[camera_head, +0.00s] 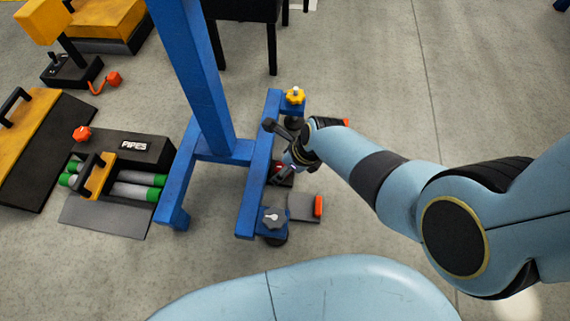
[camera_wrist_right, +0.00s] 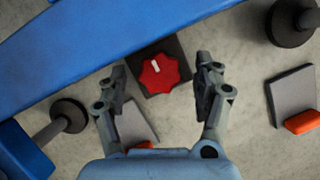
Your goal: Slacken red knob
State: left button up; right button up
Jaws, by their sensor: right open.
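The red knob (camera_wrist_right: 161,74) is a lobed red disc with a white mark, on a dark square base, in the right wrist view. My right gripper (camera_wrist_right: 162,84) is open, with one finger on each side of the knob and a gap to it on both sides; I cannot tell how far above it the fingertips are. In the head view the right gripper (camera_head: 279,170) points down beside the blue stand, and the arm hides most of the knob. My left gripper is not in view.
The blue stand (camera_head: 202,95) rises close to the gripper. A yellow knob (camera_head: 295,96) and a grey knob (camera_head: 273,217) sit on its feet. A grey plate with an orange edge (camera_head: 302,206) lies nearby. A pipes box (camera_head: 135,146) stands at left.

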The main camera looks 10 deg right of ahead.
jog(key=c, duration=1.1)
jog(key=shift+c, duration=0.2)
